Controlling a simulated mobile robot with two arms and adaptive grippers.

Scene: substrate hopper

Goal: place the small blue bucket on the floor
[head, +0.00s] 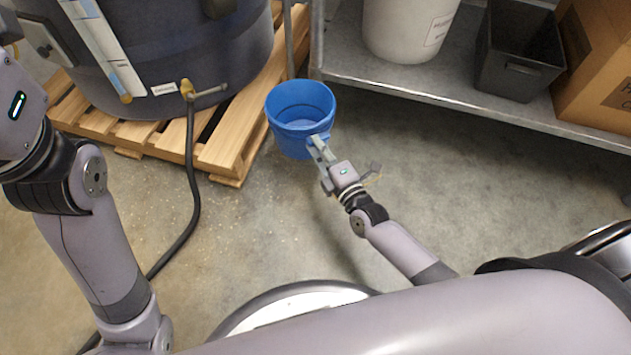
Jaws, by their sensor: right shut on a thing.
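The small blue bucket (287,137) is upright and looks empty, near the middle of the head view, just right of the wooden pallet. My right gripper (318,155) is shut on the near right side of the bucket, at its rim. I cannot tell whether the bucket's bottom touches the concrete floor (330,240) or hangs above it. My left arm comes in along the left edge; its gripper is outside the picture.
A large dark tank (200,50) stands on the wooden pallet (240,120). A black hose (190,180) runs from its tap across the floor. A metal shelf (420,82) holds a white bucket (400,30), a black bin (515,65) and a cardboard box (590,85). Floor right of the blue bucket is clear.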

